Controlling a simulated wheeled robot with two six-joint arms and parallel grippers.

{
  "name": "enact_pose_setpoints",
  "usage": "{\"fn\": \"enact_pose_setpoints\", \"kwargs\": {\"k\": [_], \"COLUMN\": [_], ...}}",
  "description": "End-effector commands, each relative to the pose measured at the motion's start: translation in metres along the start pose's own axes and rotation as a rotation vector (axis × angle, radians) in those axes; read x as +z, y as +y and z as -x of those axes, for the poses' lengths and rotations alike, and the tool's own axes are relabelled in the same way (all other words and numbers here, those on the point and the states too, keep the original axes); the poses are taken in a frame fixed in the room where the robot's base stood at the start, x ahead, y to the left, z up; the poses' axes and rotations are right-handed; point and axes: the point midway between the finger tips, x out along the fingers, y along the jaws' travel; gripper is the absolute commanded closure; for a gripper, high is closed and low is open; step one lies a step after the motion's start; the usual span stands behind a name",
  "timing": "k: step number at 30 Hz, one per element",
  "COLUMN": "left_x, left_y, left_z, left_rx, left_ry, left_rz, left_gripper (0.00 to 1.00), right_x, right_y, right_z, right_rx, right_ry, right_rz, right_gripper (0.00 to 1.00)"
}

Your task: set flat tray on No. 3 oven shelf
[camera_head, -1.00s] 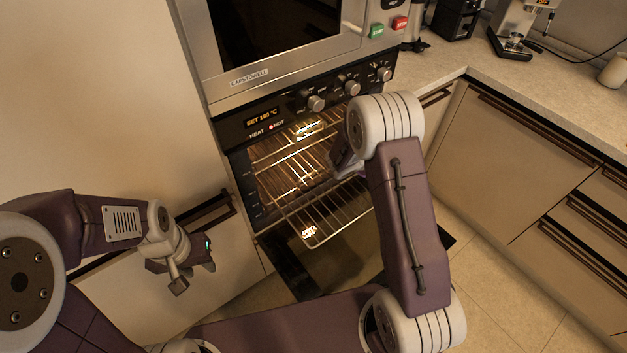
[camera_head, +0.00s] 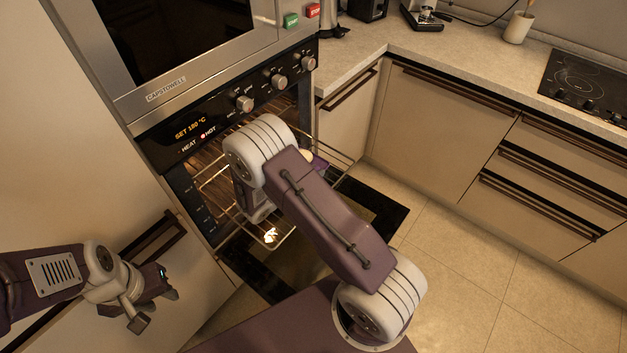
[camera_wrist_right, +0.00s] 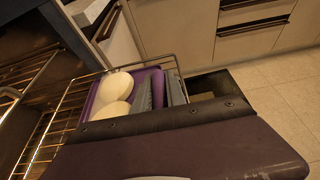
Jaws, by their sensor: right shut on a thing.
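A flat purple tray (camera_wrist_right: 152,78) carrying two pale round pieces (camera_wrist_right: 115,85) shows in the right wrist view, over the wire oven shelf (camera_wrist_right: 62,108). My right gripper (camera_wrist_right: 162,90) is shut on the tray, its grey fingers at the tray's near right side. In the head view my right wrist hides most of the tray; a purple corner (camera_head: 320,162) shows right of it. The oven shelf (camera_head: 283,238) sticks out of the lit oven; its level number cannot be read. My left gripper (camera_head: 155,308) is open and empty in front of the left cabinet.
The oven door (camera_head: 385,215) is folded down, low above the tiled floor. The oven control panel (camera_head: 215,120) has knobs and a lit display above the opening. Counters and drawers (camera_head: 540,185) run along the right. The floor (camera_head: 460,260) at right is clear.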

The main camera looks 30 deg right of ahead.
Motion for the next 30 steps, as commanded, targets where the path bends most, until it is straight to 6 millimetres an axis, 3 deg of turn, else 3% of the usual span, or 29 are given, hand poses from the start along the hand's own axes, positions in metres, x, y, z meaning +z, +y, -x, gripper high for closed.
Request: {"fn": "enact_pose_setpoints", "kwargs": {"k": [9,20,21,22,30], "left_x": [0.000,0.001,0.001,0.001,0.001], "left_y": [0.000,0.000,0.000,0.000,0.000], "left_z": [-0.004,-0.008,-0.006,-0.006,-0.006], "left_rx": [0.000,0.000,0.000,0.000,0.000], "left_ry": [0.000,0.000,0.000,0.000,0.000], "left_rz": [0.000,0.000,0.000,0.000,0.000], "left_gripper": [0.64,0.64,0.64,0.64,0.64], "right_x": [-0.035,-0.040,-0.039,-0.039,-0.039], "right_y": [0.000,0.000,0.000,0.000,0.000], "right_z": [-0.015,-0.017,-0.017,-0.017,-0.017], "right_rx": [0.000,0.000,0.000,0.000,0.000], "right_ry": [-0.001,-0.001,0.001,0.001,0.001], "right_rz": [-0.001,-0.002,0.000,0.000,0.000], "right_gripper": [1.00,1.00,0.73,0.64,0.62]}}
